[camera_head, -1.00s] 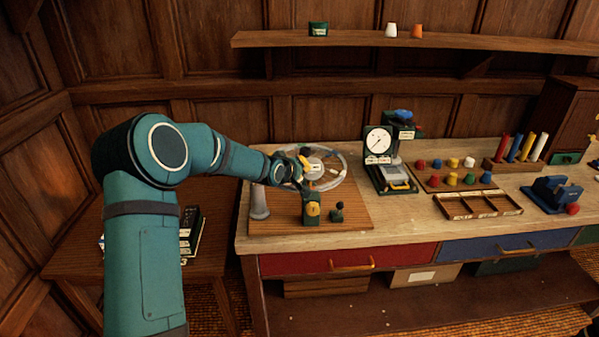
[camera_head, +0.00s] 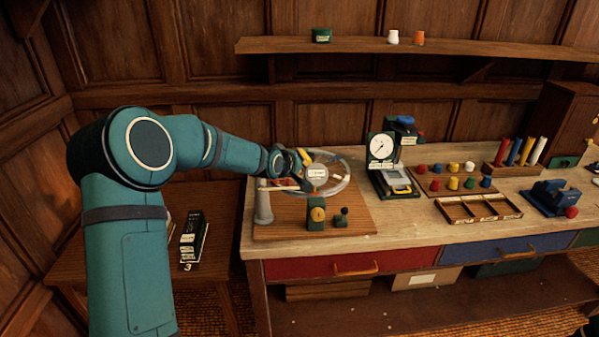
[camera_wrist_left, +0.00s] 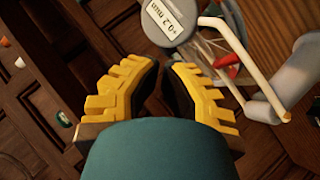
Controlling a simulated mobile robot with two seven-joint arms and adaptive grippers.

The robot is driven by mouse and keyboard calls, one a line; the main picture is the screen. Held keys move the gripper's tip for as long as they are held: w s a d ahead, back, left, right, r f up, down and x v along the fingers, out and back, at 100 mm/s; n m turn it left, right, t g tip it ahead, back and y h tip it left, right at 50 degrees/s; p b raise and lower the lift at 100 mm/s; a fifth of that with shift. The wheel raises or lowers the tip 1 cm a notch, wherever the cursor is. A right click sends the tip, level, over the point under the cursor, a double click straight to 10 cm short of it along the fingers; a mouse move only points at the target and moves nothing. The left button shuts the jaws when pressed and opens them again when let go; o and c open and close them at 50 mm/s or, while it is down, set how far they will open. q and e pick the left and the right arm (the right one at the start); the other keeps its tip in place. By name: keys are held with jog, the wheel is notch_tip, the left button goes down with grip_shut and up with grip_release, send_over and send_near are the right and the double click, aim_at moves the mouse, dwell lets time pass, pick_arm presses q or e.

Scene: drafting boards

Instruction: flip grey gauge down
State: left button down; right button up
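A round pale grey disc (camera_head: 317,173) with a label sits over a clear ring on the wooden board, and I take it to be the grey gauge. My left gripper (camera_head: 303,167) is at the left side of the ring. In the wrist view its yellow fingers (camera_wrist_left: 165,68) are slightly apart with nothing between them. I cannot tell whether a finger touches the disc. My right gripper is out of view.
A grey post (camera_head: 264,205) stands at the board's left. A green block with a yellow dial (camera_head: 316,214) and a small dark knobbed piece (camera_head: 341,218) stand at its front. A white-faced dial stand (camera_head: 382,147) is to the right. The board's right front is clear.

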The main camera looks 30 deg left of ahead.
pick_arm(q)
jog(key=s+d+r, duration=0.2)
jog(key=s+r, duration=0.3)
jog(key=shift+s+r, duration=0.15)
jog(key=shift+s, duration=0.1)
dwell(0.3)
jog(key=s+d+f+m+g+h, duration=0.1)
jog(key=s+d+f+g, duration=0.15)
jog(key=d+f, duration=0.4)
jog(key=s+d+f+m+g+h, duration=0.1)
jog(key=s+d+f+m, duration=0.2)
jog(key=f, duration=0.7)
jog(key=s+d+f+g+h, duration=0.1)
jog(key=s+d+f+g, duration=0.1)
jog(key=s+d+f, duration=0.45)
jog(key=s+d+f+m+g, duration=0.2)
jog(key=s+d+f, duration=0.1)
jog(key=s+f, duration=0.4)
jog(key=s+d+f+m+g+b, duration=0.1)
jog(key=s+d+f+m+g, duration=0.1)
jog(key=s+f, duration=0.5)
jog(key=s+d, duration=0.1)
jog(key=s, duration=0.2)
jog(key=shift+d+g+h, duration=0.25)
jog(key=shift+g+h, duration=0.05)
jog(key=shift+g, duration=0.05)
